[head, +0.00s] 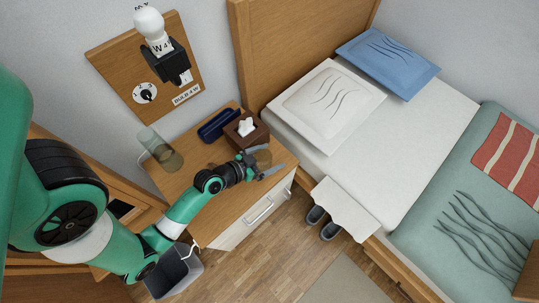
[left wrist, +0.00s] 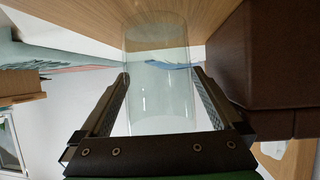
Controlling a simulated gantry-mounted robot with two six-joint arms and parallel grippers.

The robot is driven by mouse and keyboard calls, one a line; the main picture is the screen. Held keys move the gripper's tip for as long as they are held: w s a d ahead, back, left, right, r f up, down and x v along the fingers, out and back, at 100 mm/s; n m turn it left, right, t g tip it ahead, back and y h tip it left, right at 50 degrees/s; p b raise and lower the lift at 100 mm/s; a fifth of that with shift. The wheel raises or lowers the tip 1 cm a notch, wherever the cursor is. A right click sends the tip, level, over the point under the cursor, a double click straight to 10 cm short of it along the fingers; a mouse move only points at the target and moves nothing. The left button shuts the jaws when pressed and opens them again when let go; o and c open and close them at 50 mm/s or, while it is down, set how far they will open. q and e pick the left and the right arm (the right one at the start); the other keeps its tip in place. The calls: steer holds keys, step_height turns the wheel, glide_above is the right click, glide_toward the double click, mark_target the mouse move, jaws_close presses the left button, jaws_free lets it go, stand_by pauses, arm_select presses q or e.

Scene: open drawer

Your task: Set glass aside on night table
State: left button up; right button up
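A clear glass (head: 264,157) stands on the night table (head: 215,205) beside the tissue box. It shows large and see-through in the left wrist view (left wrist: 158,95), in line with the space between my fingers. My left gripper (head: 268,165) is open at the glass, with its fingers spread apart. The left wrist view shows a fingertip close to each side of the glass, and I cannot tell whether they touch it. My right gripper is not in view.
A brown tissue box (head: 246,132) stands close to the glass, with a dark blue tray (head: 217,125) behind it. A larger clear cylinder (head: 160,148) is at the table's left. The bed (head: 375,150) lies right; a grey bin (head: 174,272) stands in front.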

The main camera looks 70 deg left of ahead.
arm_select(q)
steer(key=shift+r, duration=0.2)
steer(key=p+v, duration=0.1)
steer(key=v, duration=0.9)
steer(key=shift+s+f, duration=0.15)
steer(key=shift+s, duration=0.15)
steer(key=shift+s+d+r, duration=0.3)
steer(key=shift+s+r, duration=0.2)
steer(key=shift+s, duration=0.05)
